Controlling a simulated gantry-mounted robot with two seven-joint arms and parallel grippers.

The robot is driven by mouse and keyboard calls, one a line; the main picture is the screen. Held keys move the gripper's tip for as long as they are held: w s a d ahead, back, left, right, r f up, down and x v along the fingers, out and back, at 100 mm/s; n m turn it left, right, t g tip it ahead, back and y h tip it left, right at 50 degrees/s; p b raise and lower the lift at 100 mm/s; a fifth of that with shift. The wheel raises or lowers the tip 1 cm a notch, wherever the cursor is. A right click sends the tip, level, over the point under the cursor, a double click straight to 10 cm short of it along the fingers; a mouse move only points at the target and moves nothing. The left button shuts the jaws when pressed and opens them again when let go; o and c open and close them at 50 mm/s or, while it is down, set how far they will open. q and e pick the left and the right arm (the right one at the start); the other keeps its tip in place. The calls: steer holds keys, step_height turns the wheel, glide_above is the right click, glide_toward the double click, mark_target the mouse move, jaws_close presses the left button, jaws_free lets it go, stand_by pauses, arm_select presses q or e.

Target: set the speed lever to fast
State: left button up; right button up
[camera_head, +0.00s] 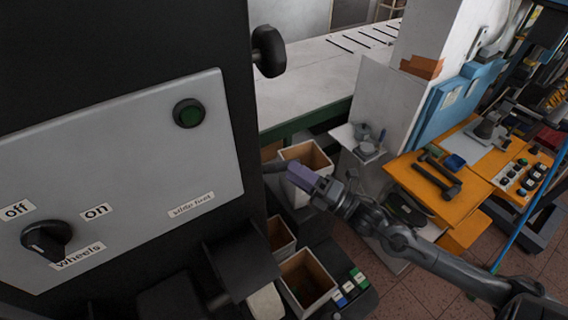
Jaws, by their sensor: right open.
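No lever marked fast or slow can be read in this view. A black knob (268,51) sticks out from the right side of the dark machine (120,40) near the top; I cannot tell whether it is the speed lever. My right gripper (291,170) comes in from the right and is open, its purple-grey fingers pointing left toward the machine's right side. It is below the black knob and apart from it. My left gripper is not in view.
Open boxes (307,285) stand below my right gripper. An orange workbench (430,195) with tools is at the right.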

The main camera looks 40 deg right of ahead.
mark_target(284, 166)
steer(key=shift+p+x, duration=0.35)
steer(key=shift+x, duration=1.65)
steer(key=shift+c, duration=0.3)
jaws_close()
